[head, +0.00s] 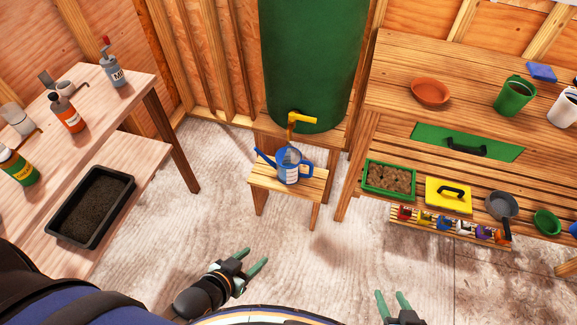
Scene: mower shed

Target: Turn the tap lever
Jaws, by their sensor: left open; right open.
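A yellow tap (300,120) with a lever on top sticks out from the lower front of a tall green water barrel (315,60). A blue watering can (291,165) stands on a small wooden stool (310,188) below the tap. My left gripper (254,261) is open and empty, in front of the stool and well short of the tap. My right gripper (391,300) is open and empty at the bottom edge, to the right. Neither gripper touches anything.
A table (125,95) with bottles and a black soil tray (130,185) below is at left. Floor between is clear.

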